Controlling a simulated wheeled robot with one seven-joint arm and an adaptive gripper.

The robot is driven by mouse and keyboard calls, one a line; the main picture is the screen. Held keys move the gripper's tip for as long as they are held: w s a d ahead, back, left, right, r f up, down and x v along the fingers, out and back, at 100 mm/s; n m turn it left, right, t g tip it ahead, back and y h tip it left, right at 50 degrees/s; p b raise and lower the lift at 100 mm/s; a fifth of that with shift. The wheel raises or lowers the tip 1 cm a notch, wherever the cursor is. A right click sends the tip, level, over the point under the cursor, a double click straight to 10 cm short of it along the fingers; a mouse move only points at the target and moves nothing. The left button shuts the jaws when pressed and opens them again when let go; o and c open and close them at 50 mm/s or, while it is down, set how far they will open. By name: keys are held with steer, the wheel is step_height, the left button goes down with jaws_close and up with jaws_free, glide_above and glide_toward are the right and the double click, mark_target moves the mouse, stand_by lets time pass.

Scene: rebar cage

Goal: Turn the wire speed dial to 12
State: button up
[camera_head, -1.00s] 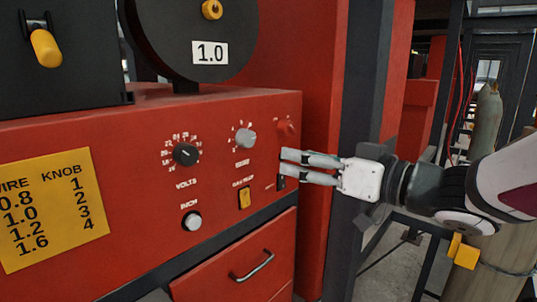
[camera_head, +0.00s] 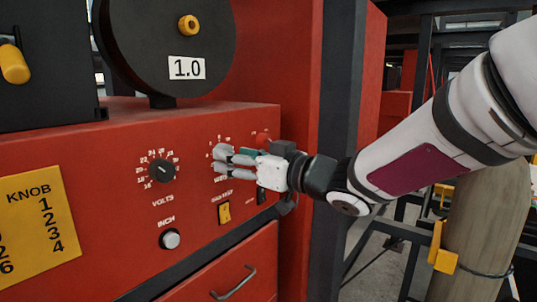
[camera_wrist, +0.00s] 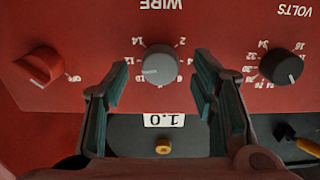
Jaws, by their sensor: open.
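The wire speed dial (camera_wrist: 160,64) is a round grey knob on the red front panel, marked WIRE, with numbers around it. It shows upside down in the wrist view, where 12 and 14 can be made out on the left and 2 on the right. I cannot read where its pointer stands. My gripper (camera_wrist: 160,76) is open, one finger on each side of the knob in that view, with gaps at both sides. In the head view my gripper (camera_head: 232,160) is at the dial and covers much of it.
The black volts dial (camera_head: 162,171) is to the left, and a red knob (camera_wrist: 40,66) is on the dial's other side. Below are a yellow switch (camera_head: 224,212) and the inch button (camera_head: 170,240). A black spool (camera_head: 165,40) labelled 1.0 stands above. A yellow chart (camera_head: 40,225) is at the left.

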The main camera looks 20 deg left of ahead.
steer(key=shift+x, duration=0.8)
steer(key=shift+c, duration=0.6)
steer(key=c, duration=1)
steer(key=shift+m+p, duration=0.45)
steer(key=shift+m, duration=0.15)
steer(key=o, duration=1.1)
steer(key=shift+d, duration=0.15)
steer(key=v, duration=1.1)
steer(key=shift+s+d, duration=0.15)
steer(key=shift+d, duration=0.15)
